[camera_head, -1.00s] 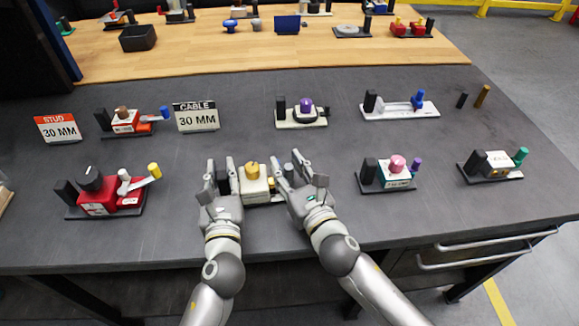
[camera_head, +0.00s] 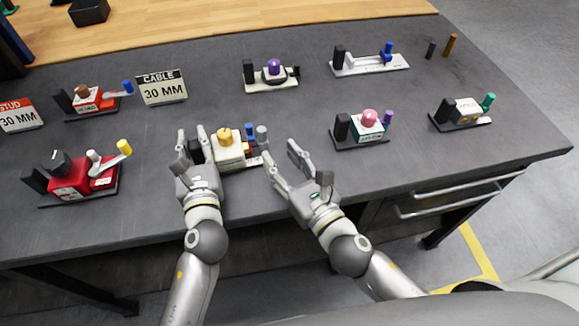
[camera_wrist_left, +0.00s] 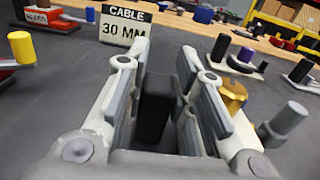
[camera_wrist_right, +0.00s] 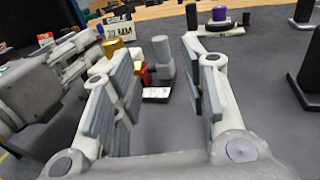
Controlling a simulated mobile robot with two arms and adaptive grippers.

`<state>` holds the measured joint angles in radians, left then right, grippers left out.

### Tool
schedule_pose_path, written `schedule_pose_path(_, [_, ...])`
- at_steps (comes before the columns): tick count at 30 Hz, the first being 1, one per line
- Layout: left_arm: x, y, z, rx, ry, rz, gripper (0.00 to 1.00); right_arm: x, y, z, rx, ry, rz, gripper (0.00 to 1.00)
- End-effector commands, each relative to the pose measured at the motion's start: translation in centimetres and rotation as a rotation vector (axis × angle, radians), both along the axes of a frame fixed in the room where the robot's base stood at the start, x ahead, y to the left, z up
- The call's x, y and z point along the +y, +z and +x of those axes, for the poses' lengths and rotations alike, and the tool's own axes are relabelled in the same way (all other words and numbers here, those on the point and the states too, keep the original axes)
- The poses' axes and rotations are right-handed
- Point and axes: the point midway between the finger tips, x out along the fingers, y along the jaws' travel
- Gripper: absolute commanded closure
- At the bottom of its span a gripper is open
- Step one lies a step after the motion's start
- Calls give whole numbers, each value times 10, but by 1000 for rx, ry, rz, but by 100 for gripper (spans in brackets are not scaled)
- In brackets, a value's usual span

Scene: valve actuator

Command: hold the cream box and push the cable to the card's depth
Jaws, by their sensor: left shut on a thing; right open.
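The cream box (camera_head: 229,150) with a gold knob (camera_head: 224,136) stands near the front edge of the dark table. Blue, red and grey parts show at its right end, with a grey cylinder (camera_head: 262,134) upright there; I cannot tell which part is the cable. The card (camera_head: 162,87) behind reads "CABLE 30 MM". My left gripper (camera_head: 192,134) is shut on the black block (camera_wrist_left: 155,105) at the box's left end. My right gripper (camera_head: 281,155) is open and empty, just right of the box; the grey cylinder (camera_wrist_right: 162,58) shows beyond its fingers.
A red unit (camera_head: 72,177) with a yellow-tipped lever stands to the left. A unit with a pink knob (camera_head: 370,117) stands to the right. A purple-knobbed unit (camera_head: 273,74) stands behind. Bare table lies between my right gripper and the pink-knobbed unit.

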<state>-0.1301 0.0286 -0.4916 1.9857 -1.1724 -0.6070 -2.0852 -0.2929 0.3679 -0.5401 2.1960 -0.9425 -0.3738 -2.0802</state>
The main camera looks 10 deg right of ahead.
Motion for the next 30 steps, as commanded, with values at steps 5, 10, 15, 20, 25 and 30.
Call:
schedule_pose_path(5, [-1, -3, -1, 7, -1, 0, 100, -5, -1, -17, 2, 0, 0, 60])
schedule_pose_path(10, [-1, -3, -1, 7, -1, 0, 100, -8, 0, -23, 0, 1, 1, 60])
schedule_pose_path(15, [-1, -3, -1, 7, -1, 0, 100, -8, 0, -24, -1, 1, 0, 60])
schedule_pose_path(20, [-1, -3, -1, 7, -1, 0, 100, -8, 0, -24, -1, 1, 0, 60])
schedule_pose_path(25, [-1, -3, -1, 6, -1, 0, 64, -8, 0, -24, 0, 1, 0, 60])
schedule_pose_path(30, [-1, -3, -1, 5, -2, 0, 51, -8, 0, -24, 0, 1, 0, 60])
